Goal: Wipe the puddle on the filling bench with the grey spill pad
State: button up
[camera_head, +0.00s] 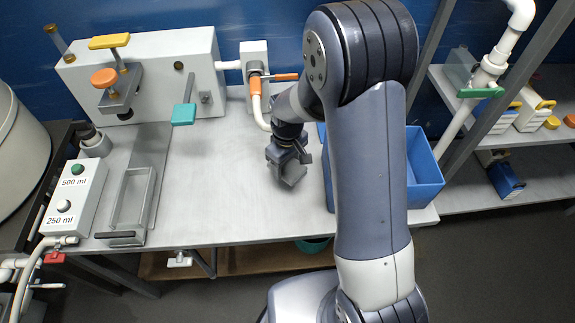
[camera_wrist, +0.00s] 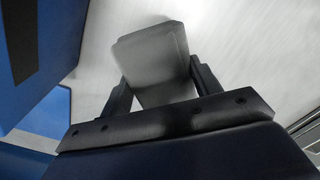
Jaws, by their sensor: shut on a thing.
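My gripper (camera_head: 290,160) is over the filling bench (camera_head: 225,205), left of the blue crate. It is shut on the grey spill pad (camera_head: 293,173), a small grey block that points down toward the bench top. The pad also shows between the two fingers in the wrist view (camera_wrist: 155,65). I cannot tell whether the pad touches the bench. No puddle can be made out clearly on the pale grey bench top.
A blue crate (camera_head: 424,165) stands on the bench at the right, partly behind my arm. A white machine (camera_head: 150,75) with a teal lever (camera_head: 184,114) stands at the back. The bench middle is clear.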

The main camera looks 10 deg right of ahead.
jog(key=shift+r+p, duration=1.2)
jog(key=shift+r, duration=0.8)
jog(key=shift+d, duration=0.1)
